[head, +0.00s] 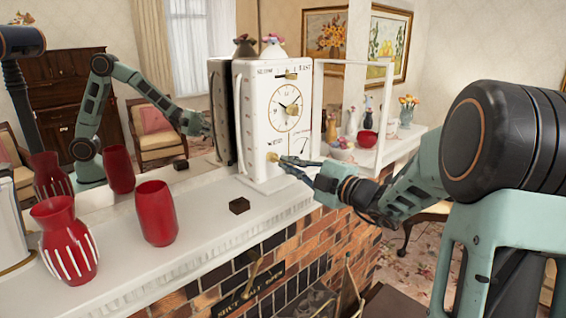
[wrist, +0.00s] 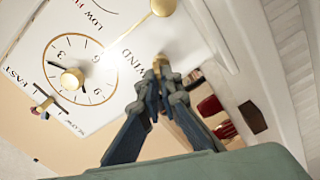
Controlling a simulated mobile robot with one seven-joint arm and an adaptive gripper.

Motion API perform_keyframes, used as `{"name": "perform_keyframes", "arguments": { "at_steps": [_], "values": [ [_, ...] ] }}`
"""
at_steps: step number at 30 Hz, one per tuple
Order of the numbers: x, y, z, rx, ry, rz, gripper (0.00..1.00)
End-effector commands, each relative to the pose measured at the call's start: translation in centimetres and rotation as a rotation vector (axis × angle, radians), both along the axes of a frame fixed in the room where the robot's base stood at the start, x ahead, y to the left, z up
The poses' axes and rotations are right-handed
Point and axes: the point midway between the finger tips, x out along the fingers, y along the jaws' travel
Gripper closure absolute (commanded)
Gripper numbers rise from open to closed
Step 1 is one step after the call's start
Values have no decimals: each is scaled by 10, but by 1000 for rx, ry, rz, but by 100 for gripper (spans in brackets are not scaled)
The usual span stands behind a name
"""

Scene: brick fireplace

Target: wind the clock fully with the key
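The white clock (head: 258,125) stands upright on the mantel, its dial (head: 290,107) facing right. In the wrist view the dial (wrist: 80,70) appears tilted, with a FAST/SLOW slider (wrist: 42,105) beside it. A small brass key (head: 272,157) sits at the lower part of the clock front. It also shows by the WIND lettering in the wrist view (wrist: 159,62), mostly hidden by my fingertips. My gripper (head: 284,160) reaches in from the right; its fingertips (wrist: 161,74) converge on the key and appear closed around it. A needle with a brass disc (wrist: 163,7) is near the LOW lettering.
A glass door frame (head: 352,118) stands open right of the clock. A small dark block (head: 239,205) lies on the mantel (head: 195,215). A red vase (head: 156,213) and a striped red vase (head: 68,240) stand left. A mirror behind reflects my arm.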

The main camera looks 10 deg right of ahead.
Motion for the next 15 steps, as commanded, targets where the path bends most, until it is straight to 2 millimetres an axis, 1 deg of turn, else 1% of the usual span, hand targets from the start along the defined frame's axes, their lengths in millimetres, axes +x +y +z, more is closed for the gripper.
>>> {"name": "perform_keyframes", "arguments": {
  "at_steps": [1,5,7,15],
  "values": [
    [0,7,5,3,-10,12,100],
    [0,7,5,11,-5,12,100],
    [0,6,5,44,19,12,100],
    [1,6,6,270,185,13,100]
  ]
}}
